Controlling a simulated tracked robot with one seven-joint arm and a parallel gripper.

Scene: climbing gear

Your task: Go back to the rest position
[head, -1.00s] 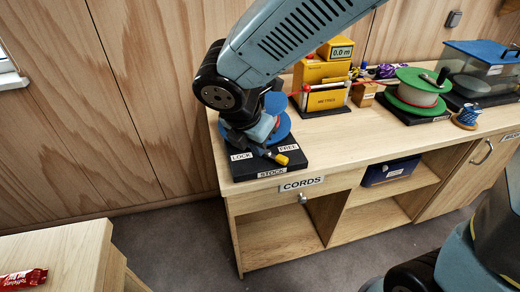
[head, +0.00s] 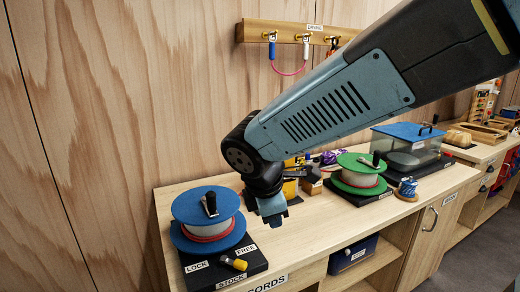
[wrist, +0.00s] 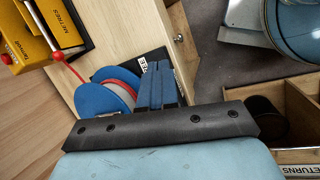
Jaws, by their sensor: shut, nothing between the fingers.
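My gripper (head: 271,207) hangs above the cords bench, right of the blue reel (head: 208,214) and apart from it in the head view. The blue reel sits on its black base (head: 225,269) marked LOCK, FREE and STOCK, with a yellow-tipped lever (head: 234,263) at the front. In the wrist view my gripper's blue fingers (wrist: 160,83) are together with nothing between them. The blue reel (wrist: 103,96) shows beyond and left of them there.
A green reel (head: 358,173), a clear box with a blue lid (head: 408,145) and a small blue cord spool (head: 407,189) stand along the bench. The yellow METRES device (head: 291,182) is partly behind my arm. A peg rail (head: 290,33) is on the wall.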

